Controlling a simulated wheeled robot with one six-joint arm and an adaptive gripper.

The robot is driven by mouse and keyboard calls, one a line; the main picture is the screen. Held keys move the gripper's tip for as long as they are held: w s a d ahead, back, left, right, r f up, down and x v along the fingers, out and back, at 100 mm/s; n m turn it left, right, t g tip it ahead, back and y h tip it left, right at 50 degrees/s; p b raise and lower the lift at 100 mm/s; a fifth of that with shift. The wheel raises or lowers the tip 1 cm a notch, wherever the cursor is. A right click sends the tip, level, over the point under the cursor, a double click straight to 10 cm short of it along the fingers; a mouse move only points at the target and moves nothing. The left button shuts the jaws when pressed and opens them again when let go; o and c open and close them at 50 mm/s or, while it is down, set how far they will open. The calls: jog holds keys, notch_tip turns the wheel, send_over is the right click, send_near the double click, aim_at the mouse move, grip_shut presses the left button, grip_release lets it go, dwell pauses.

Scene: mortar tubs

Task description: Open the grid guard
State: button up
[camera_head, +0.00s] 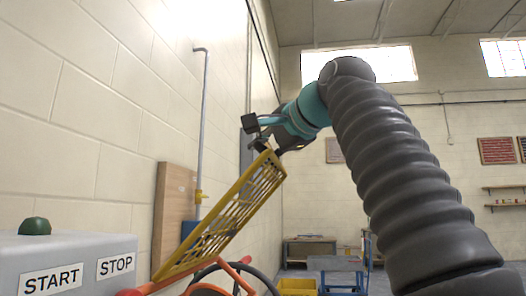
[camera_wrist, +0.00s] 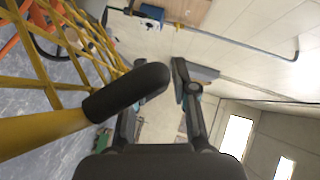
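The yellow grid guard (camera_head: 228,218) is tilted, rising from its low end at the left to a raised end at the right. My gripper (camera_head: 257,134) is at that raised end. In the wrist view, the guard's yellow bar (camera_wrist: 45,133) ends in a dark rounded grip (camera_wrist: 128,92). The grip's free end is close to my right finger. The fingers are spread apart, with a gap between them; I cannot tell whether either touches the grip.
A grey control box with START (camera_head: 52,280) and STOP (camera_head: 116,267) labels and a green button (camera_head: 35,227) is at lower left. A brick wall with a wooden board (camera_head: 172,215) and a pipe (camera_head: 203,120) runs close along the left. A blue table (camera_head: 338,264) and yellow tub (camera_head: 297,287) stand behind.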

jog(key=shift+s, duration=0.1)
jog(key=v, duration=1.2)
